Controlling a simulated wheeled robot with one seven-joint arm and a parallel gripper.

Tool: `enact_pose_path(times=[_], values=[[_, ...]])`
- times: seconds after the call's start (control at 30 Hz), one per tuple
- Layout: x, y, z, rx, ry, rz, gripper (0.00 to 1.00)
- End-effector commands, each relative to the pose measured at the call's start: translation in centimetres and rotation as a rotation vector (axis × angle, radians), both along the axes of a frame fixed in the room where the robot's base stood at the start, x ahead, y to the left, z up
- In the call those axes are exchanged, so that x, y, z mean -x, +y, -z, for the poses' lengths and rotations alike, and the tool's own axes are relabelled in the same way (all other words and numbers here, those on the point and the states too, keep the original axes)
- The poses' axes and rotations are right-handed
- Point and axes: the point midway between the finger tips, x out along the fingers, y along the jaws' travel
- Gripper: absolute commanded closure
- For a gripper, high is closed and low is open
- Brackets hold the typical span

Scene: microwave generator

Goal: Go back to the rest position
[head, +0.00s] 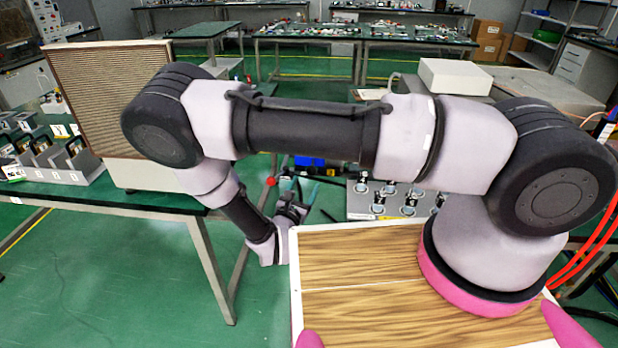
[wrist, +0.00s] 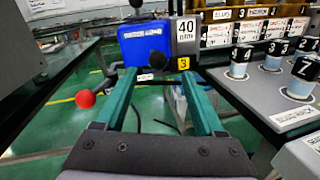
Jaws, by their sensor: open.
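My gripper (head: 293,211) hangs low at the end of my bent arm, in the gap between the left table and the wooden-topped surface in front. In the wrist view its two green fingers (wrist: 159,76) are spread apart with nothing between them. A lever with a red ball knob (wrist: 85,98) stands left of the fingers. The red knob (head: 270,181) also shows in the head view, just left of my gripper. I cannot tell whether anything touches the fingers.
A grey panel (wrist: 262,92) with several numbered knobs lies close right of the fingers. The left table (head: 130,198) carries a beige grilled box (head: 108,92) and several metal units with handles (head: 72,160). The wooden top (head: 365,265) is bare beside my arm's base. Green floor is open at lower left.

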Motion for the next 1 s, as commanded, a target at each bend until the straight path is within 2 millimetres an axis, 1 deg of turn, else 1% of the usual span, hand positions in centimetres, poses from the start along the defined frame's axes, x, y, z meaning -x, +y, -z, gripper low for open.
enact_pose_path(times=[0.03, 0.1, 0.2, 0.63, 0.73, 0.77, 0.87, 0.97, 1.0], values=[[0.7, 0.4, 0.0, -0.001, -0.001, -0.003, 0.29], [1.3, 0.6, 0.0, -0.001, -0.002, -0.001, 0.29], [1.9, 0.8, 0.0, -0.001, -0.001, -0.001, 0.29], [2.0, 0.8, 0.0, -0.001, 0.000, 0.000, 0.29], [1.9, 0.7, -0.4, -0.013, -0.002, 0.020, 0.29], [1.8, 0.5, -0.8, -0.024, -0.002, 0.035, 0.29], [1.2, -0.5, -2.8, -0.087, -0.006, 0.130, 0.29], [0.6, -2.3, -6.0, -0.191, -0.014, 0.285, 0.29], [0.4, -3.2, -7.4, -0.240, -0.017, 0.355, 0.29]])
